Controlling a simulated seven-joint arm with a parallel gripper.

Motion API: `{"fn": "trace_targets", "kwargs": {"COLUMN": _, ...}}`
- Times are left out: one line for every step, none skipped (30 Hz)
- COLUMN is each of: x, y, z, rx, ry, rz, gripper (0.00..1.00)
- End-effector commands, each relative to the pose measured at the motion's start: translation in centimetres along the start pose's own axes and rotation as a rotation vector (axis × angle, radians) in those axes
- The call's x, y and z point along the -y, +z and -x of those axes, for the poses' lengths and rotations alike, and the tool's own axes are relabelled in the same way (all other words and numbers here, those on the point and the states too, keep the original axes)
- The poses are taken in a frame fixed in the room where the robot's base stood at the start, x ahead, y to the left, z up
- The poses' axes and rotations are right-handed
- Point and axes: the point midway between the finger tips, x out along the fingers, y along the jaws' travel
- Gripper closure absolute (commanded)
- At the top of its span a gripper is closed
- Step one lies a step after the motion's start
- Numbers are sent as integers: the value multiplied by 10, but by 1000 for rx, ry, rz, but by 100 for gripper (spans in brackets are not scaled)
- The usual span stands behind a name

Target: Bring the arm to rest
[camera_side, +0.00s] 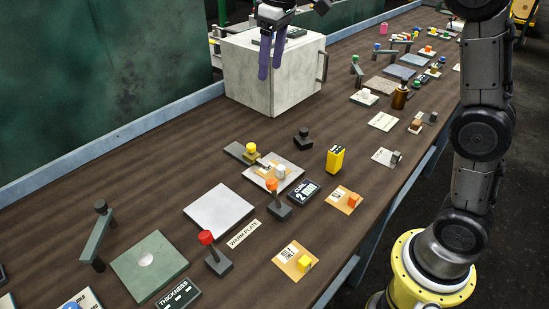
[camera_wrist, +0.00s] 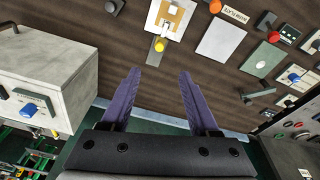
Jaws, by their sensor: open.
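My gripper (camera_side: 270,70) hangs with its purple fingers pointing down, in front of the grey-white box (camera_side: 252,75) at the back of the bench in the side view. In the wrist view my gripper (camera_wrist: 159,76) has its two purple fingers spread apart with nothing between them. The fingers are above the brown bench top (camera_wrist: 215,85). In the wrist view the box (camera_wrist: 75,75) is to the left of the fingers. The exact gap between gripper and box is hard to tell.
A white plate (camera_side: 219,210), orange-knobbed lever (camera_side: 273,190), red-knobbed lever (camera_side: 208,245), yellow block (camera_side: 335,158) and green plate (camera_side: 150,265) stand on the bench. A green wall panel (camera_side: 100,80) rises behind.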

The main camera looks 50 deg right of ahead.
Motion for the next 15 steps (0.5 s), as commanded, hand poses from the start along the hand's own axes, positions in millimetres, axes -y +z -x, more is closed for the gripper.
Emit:
{"fn": "trace_targets", "kwargs": {"x": 3, "y": 17, "z": 16, "rx": -26, "ry": 6, "rz": -6, "gripper": 38}}
{"fn": "trace_targets", "kwargs": {"x": 4, "y": 27, "z": 23, "rx": -40, "ry": 10, "rz": -10, "gripper": 38}}
{"fn": "trace_targets", "kwargs": {"x": 7, "y": 40, "z": 31, "rx": -58, "ry": 14, "rz": -15, "gripper": 38}}
{"fn": "trace_targets", "kwargs": {"x": 9, "y": 50, "z": 36, "rx": -70, "ry": 16, "rz": -20, "gripper": 38}}
{"fn": "trace_targets", "kwargs": {"x": 10, "y": 60, "z": 41, "rx": -84, "ry": 20, "rz": -24, "gripper": 38}}
{"fn": "trace_targets", "kwargs": {"x": 13, "y": 74, "z": 46, "rx": -102, "ry": 24, "rz": -31, "gripper": 38}}
{"fn": "trace_targets", "kwargs": {"x": 15, "y": 84, "z": 50, "rx": -115, "ry": 26, "rz": -36, "gripper": 38}}
{"fn": "trace_targets", "kwargs": {"x": 17, "y": 94, "z": 52, "rx": -128, "ry": 29, "rz": -42, "gripper": 38}}
{"fn": "trace_targets", "kwargs": {"x": 20, "y": 109, "z": 55, "rx": -145, "ry": 33, "rz": -51, "gripper": 38}}
{"fn": "trace_targets", "kwargs": {"x": 22, "y": 119, "z": 56, "rx": -159, "ry": 35, "rz": -57, "gripper": 38}}
{"fn": "trace_targets", "kwargs": {"x": 24, "y": 130, "z": 57, "rx": -171, "ry": 38, "rz": -63, "gripper": 38}}
{"fn": "trace_targets", "kwargs": {"x": 28, "y": 145, "z": 56, "rx": -189, "ry": 41, "rz": -72, "gripper": 38}}
{"fn": "trace_targets", "kwargs": {"x": 30, "y": 155, "z": 55, "rx": -200, "ry": 43, "rz": -79, "gripper": 38}}
{"fn": "trace_targets", "kwargs": {"x": 32, "y": 166, "z": 54, "rx": -214, "ry": 45, "rz": -87, "gripper": 38}}
{"fn": "trace_targets", "kwargs": {"x": 35, "y": 181, "z": 50, "rx": -229, "ry": 48, "rz": -97, "gripper": 38}}
